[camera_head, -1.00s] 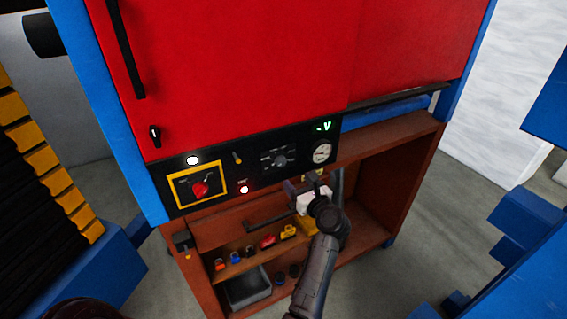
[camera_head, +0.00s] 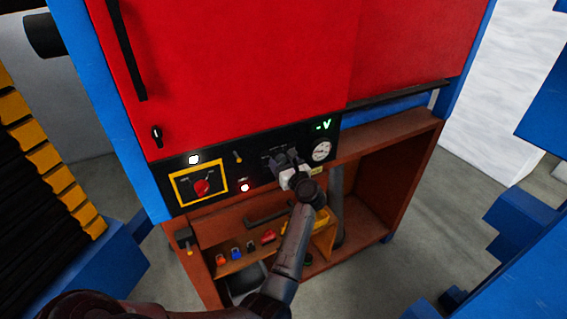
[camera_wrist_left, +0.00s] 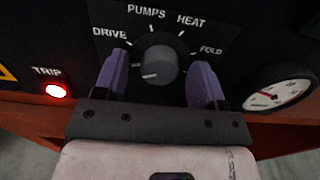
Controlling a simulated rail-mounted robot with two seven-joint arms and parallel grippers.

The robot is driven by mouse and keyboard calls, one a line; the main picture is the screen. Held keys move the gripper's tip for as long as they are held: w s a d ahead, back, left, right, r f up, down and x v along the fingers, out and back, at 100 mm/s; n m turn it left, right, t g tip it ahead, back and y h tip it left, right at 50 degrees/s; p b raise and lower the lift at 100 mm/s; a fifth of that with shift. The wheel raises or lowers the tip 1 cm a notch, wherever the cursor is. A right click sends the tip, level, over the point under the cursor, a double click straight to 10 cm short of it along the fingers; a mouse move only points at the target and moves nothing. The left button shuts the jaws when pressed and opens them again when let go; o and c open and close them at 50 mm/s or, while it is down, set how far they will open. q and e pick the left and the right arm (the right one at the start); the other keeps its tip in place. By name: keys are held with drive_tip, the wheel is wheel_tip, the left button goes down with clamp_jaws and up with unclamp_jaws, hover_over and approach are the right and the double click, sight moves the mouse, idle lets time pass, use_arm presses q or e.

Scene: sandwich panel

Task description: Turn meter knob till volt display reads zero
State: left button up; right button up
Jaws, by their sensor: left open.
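The meter knob (camera_wrist_left: 155,65) is a grey round dial on the black panel, with DRIVE, PUMPS, HEAT and FOLD marks around it in the left wrist view. My left gripper (camera_wrist_left: 158,80) is open, with one purple finger on each side of the knob and a visible gap to it. In the head view, my left gripper (camera_head: 285,160) is in front of the panel and hides most of the knob. The volt display (camera_head: 323,125) shows green "-V" at the panel's upper right. My right gripper is not in view.
A round white gauge (camera_head: 321,151) sits right of the knob. A lit trip lamp (camera_head: 244,187) and a red rotary switch (camera_head: 202,187) on a yellow-edged plate are to the left. Below is an open brown shelf (camera_head: 372,205) with several small coloured items.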

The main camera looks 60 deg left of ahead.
use_arm(q)
drive_tip(key=c, duration=0.9)
drive_tip(key=m+p, duration=0.2)
drive_tip(key=shift+r+m, duration=0.15)
drive_tip(key=shift+m, duration=0.25)
drive_tip(key=m+p, duration=0.2)
drive_tip(key=m, duration=0.1)
drive_tip(key=shift+m+p, duration=0.85)
drive_tip(key=shift+m, duration=0.75)
